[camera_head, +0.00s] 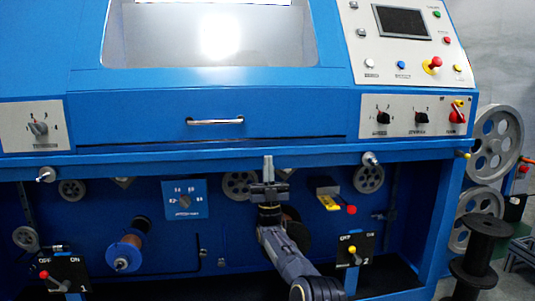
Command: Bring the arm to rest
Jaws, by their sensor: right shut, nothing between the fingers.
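My right gripper (268,168) is raised in front of the blue machine (200,83), just below the machine's front ledge. Its fingers point up and are closed together with nothing between them. My right arm (290,258) comes in from the bottom of the head view and hides part of the lower panel, including most of a dark round part behind the wrist. I cannot tell whether the gripper touches the machine. My left gripper is not in view.
Grey pulleys (368,178) and a blue spool (124,254) sit on the recessed panel. Lever switches (352,249) stand at the lower front. A yellow part with a red knob (330,198) is right of the gripper. A black spool (484,240) stands at the right.

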